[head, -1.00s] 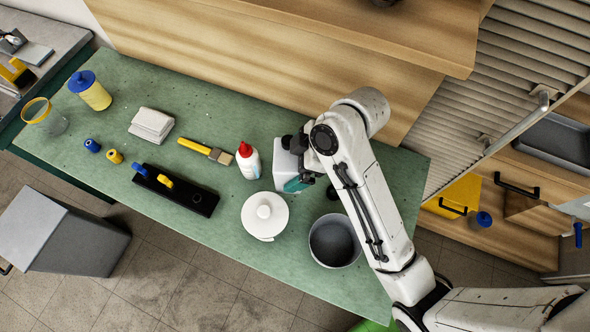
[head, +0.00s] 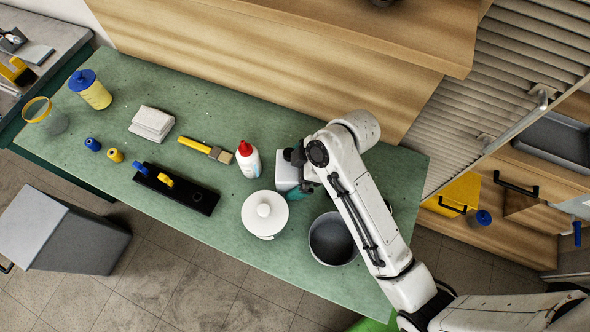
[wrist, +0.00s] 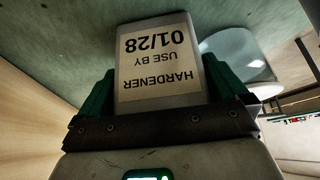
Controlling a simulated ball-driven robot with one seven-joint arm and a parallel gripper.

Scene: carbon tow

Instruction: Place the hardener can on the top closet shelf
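The hardener can (wrist: 160,65) is a pale grey block-shaped container with a label reading HARDENER, USE BY 01/28, upside down in the wrist view. In the head view the can (head: 286,172) is on the green bench side, just right of the red-capped bottle, partly hidden by my arm. My gripper (wrist: 160,95) has a green finger along each side of the can, with no clear gap, and looks shut on it. I cannot tell whether the can touches the bench. The top closet shelf cannot be made out.
On the green bench (head: 235,105), a red-capped bottle (head: 248,162), a white lidded pot (head: 265,214) and a grey open pot (head: 333,240) stand close by. A slatted shutter (head: 505,75) and a wooden cabinet (head: 530,235) are at the right.

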